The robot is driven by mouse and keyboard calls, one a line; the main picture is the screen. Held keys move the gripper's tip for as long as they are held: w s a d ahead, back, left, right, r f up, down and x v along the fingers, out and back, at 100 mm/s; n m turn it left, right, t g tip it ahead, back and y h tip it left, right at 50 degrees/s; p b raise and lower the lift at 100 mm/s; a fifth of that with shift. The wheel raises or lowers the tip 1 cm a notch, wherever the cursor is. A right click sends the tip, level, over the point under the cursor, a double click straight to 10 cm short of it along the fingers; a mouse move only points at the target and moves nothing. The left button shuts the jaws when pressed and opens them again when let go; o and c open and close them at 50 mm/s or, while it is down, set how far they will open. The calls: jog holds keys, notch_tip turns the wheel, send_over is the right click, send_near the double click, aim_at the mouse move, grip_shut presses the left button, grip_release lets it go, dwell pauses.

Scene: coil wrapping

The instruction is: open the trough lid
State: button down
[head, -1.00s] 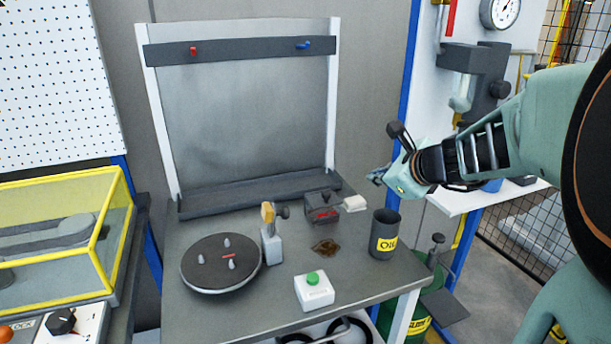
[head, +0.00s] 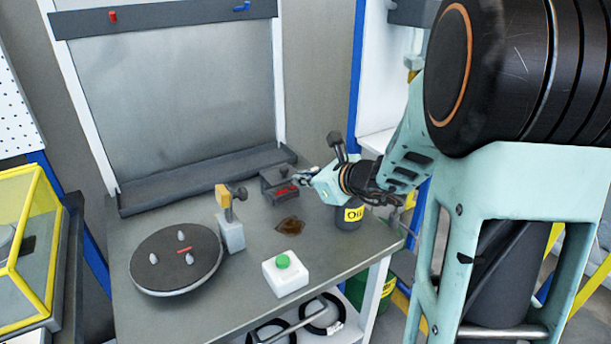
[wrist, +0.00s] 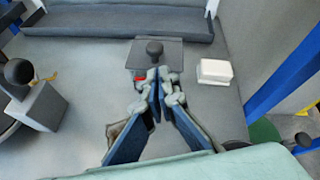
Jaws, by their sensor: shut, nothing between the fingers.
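The trough is a small dark grey box (head: 272,191) with a red mark on its front, near the back right of the workbench. Its flat lid (wrist: 172,60) looks closed and carries a round black knob (wrist: 154,48). The knob also shows in the head view (head: 284,171). My gripper (head: 301,179) is just right of the box in the head view, shut and empty. In the wrist view its fingertips (wrist: 160,86) appear right before the box's near side and hide part of it. I cannot tell whether they touch it.
A white block (wrist: 215,72) lies right of the box. A brown stain (head: 288,226), a white box with a green button (head: 285,276), a clamp post (head: 231,232) and a round turntable (head: 160,270) are on the bench.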

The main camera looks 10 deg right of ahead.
aim_at(286, 176)
jog(key=shift+x, duration=1.8)
jog(key=shift+r+p, duration=0.25)
jog(key=shift+p, duration=0.15)
jog(key=shift+r+g+p, duration=0.1)
jog(key=shift+g+p, duration=0.2)
jog(key=shift+p, duration=0.3)
